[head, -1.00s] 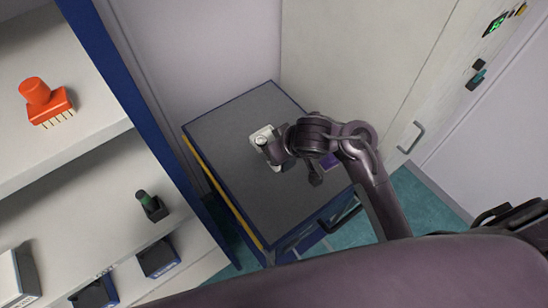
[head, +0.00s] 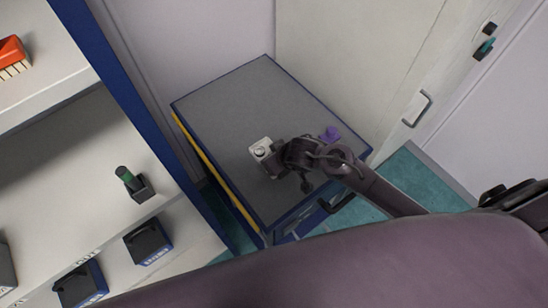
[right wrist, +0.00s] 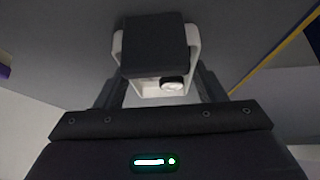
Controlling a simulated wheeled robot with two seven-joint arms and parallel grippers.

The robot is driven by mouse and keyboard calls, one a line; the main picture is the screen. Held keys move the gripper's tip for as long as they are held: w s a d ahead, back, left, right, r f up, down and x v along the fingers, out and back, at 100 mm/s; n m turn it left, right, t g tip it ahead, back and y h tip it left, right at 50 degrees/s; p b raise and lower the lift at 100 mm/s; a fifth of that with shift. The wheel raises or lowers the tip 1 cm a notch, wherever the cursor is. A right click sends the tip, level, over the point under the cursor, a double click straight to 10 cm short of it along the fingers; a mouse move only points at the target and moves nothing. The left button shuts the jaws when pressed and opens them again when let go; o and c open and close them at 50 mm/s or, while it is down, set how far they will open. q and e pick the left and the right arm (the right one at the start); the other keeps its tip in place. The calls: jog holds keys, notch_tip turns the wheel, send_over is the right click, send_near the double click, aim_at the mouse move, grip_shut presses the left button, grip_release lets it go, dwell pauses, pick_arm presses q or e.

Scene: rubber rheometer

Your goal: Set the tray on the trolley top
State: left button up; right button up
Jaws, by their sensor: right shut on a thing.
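The small white tray (head: 260,149) is at the end of my right arm, over the grey trolley top (head: 225,110). A small round pale thing shows in it. My right gripper (head: 272,157) is shut on the tray's near side. In the right wrist view the tray (right wrist: 145,88) sits between the fingers (right wrist: 160,92), with a dark block (right wrist: 155,45) covering much of it and a round white-faced piece (right wrist: 173,84) beside the block. I cannot tell whether the tray touches the trolley top. My left gripper is not in view.
A purple thing (head: 331,133) lies on the trolley's right part, beside my forearm. A shelf unit (head: 75,150) with a green-topped item (head: 125,174) and dark boxes stands left. A pale cabinet (head: 350,60) stands behind. The trolley's far and left parts are clear.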

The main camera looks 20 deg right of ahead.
jog(key=shift+f, duration=0.15)
jog(key=o, duration=1.1)
jog(key=shift+c, duration=0.2)
jog(key=p+v, duration=0.2)
jog(key=v, duration=1)
jog(key=shift+p, duration=0.3)
